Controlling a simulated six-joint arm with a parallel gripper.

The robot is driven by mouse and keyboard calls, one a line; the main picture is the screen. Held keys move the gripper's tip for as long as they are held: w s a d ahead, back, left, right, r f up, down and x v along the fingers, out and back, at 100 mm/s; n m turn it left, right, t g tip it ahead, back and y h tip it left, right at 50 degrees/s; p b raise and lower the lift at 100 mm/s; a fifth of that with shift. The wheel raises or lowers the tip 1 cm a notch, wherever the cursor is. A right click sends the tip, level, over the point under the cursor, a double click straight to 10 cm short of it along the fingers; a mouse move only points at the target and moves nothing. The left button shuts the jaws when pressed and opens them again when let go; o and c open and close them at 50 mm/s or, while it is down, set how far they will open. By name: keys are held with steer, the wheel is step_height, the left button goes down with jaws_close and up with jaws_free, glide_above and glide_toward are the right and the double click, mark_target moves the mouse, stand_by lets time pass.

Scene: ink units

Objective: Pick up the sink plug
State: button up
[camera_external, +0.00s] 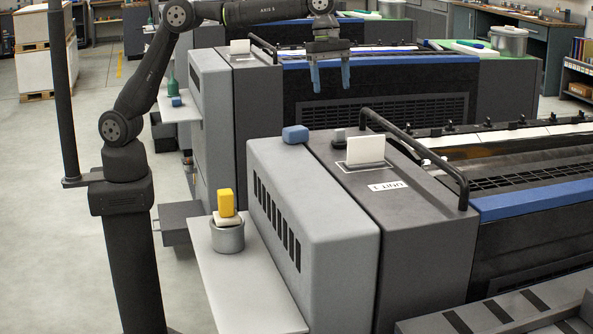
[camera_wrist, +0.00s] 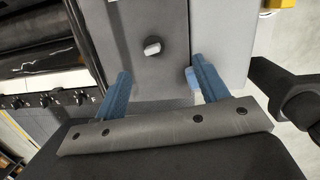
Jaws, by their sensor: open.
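A small dark rounded piece (camera_external: 338,136) with a paler top, which seems to be the sink plug, sits on the dark top of the nearest machine unit. It also shows in the wrist view (camera_wrist: 152,47), just beyond the fingertips and between their lines. It is too small to make out fully. My gripper (camera_external: 331,88) is open and empty, its two blue fingers pointing down, well above and behind the nearest unit in the external view. Both fingers show in the wrist view (camera_wrist: 160,68), apart from the piece.

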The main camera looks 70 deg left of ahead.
steer(key=w+a+r+n, duration=0.1)
steer(key=w+a+r, duration=0.1)
steer(key=a, duration=0.1)
glide_above(339, 142)
steer(key=a, duration=0.2)
step_height(339, 142, down, 12)
steer(key=shift+f, duration=0.1)
steer(key=shift+w+d+f, duration=0.1)
steer(key=shift+d+f, duration=0.1)
steer(key=shift+f, duration=0.65)
steer(key=shift+w+d+f, duration=0.1)
steer(key=shift+d+f, duration=0.1)
steer(key=shift+f, duration=0.7)
steer(key=shift+d+f, duration=0.2)
steer(key=shift+f, duration=0.65)
steer(key=c, duration=1)
